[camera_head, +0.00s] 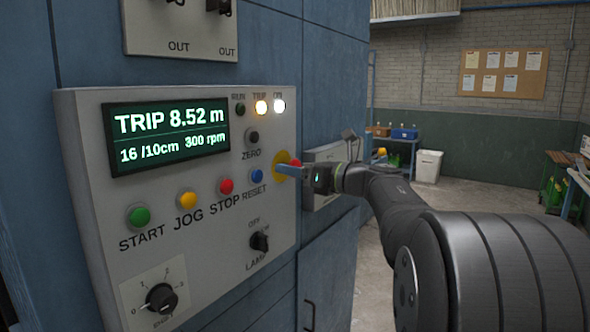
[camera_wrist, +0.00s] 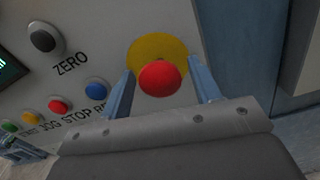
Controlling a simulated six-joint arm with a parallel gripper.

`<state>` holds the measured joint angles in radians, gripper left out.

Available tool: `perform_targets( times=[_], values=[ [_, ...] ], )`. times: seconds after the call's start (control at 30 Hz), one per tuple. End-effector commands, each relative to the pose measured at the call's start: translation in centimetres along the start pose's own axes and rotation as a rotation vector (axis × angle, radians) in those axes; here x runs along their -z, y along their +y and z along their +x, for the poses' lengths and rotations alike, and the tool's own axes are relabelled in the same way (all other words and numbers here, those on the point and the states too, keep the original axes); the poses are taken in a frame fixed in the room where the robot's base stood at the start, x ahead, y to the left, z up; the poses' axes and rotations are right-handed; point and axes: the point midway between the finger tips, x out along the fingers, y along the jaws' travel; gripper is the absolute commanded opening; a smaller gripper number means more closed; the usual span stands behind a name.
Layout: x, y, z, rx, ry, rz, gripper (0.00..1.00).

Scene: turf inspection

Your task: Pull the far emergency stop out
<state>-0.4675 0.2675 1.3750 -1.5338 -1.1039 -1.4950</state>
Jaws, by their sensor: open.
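A red mushroom-head emergency stop (camera_wrist: 161,79) sits on a yellow round plate (camera_wrist: 150,48) at the right edge of the grey control panel. In the head view the yellow plate (camera_head: 281,160) shows, with the red head partly hidden behind my gripper (camera_head: 290,171). In the wrist view my gripper (camera_wrist: 160,92) is open, with one blue finger on each side of the red head. I cannot tell whether the fingers touch it.
The panel (camera_head: 80,200) carries a green START button (camera_head: 138,215), yellow JOG (camera_head: 187,200), red STOP (camera_head: 226,186), blue RESET (camera_head: 256,174) and black ZERO (camera_head: 252,137). Below are a LAMP knob (camera_head: 260,241) and a dial (camera_head: 161,298). A grey box (camera_head: 322,155) is mounted beyond the panel.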

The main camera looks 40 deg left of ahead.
Motion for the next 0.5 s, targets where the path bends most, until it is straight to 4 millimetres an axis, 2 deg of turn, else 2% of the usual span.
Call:
perform_targets(
  times=[0.33, 0.5],
  values=[
    [0.01, -0.01, 0.36, 0.001, 0.0, 0.0, 0.56],
    [0.01, -0.01, 0.35, 0.0, 0.0, 0.0, 0.22]
  ],
)
